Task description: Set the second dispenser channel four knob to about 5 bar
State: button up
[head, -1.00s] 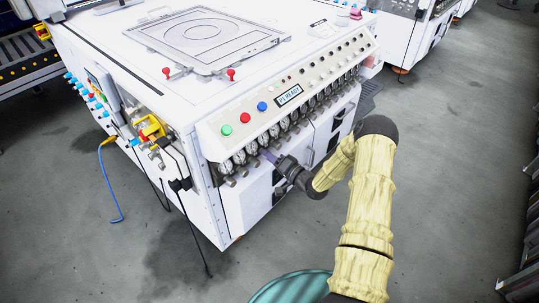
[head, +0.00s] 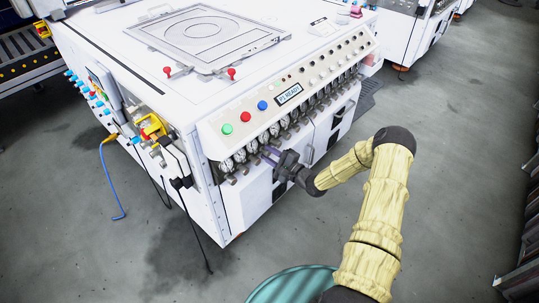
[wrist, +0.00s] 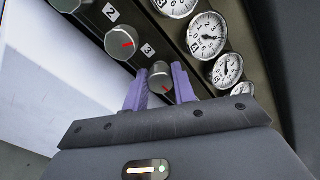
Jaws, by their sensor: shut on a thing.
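My gripper (head: 268,151) is at the row of knobs under the gauges on the front of the white machine (head: 232,205). In the wrist view its purple fingers (wrist: 158,88) stand on both sides of a small round grey knob (wrist: 160,70) and are shut on it. A red pointer mark shows at the knob's lower edge. The "3" label (wrist: 147,50) lies between this knob and the neighbouring knob (wrist: 122,42), whose red mark is clear. No "4" is visible. A white gauge (wrist: 207,36) and another gauge (wrist: 227,69) sit beside the knobs; their readings are too small to tell.
The sloping panel above carries a green button (head: 227,129), a red button, a blue button (head: 262,105) and a small display (head: 289,95). Cables hang at the machine's left side, including a blue one (head: 111,180). Grey floor in front is open.

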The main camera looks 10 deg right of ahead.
jog(key=shift+d+m, duration=0.15)
jog(key=shift+m, duration=1.15)
jog(key=o, duration=1)
jog(key=p+v, duration=0.1)
jog(key=v, duration=1.6)
jog(key=shift+s+d+p, duration=0.1)
jog(key=shift+s+p, duration=0.05)
jog(key=shift+p, duration=0.2)
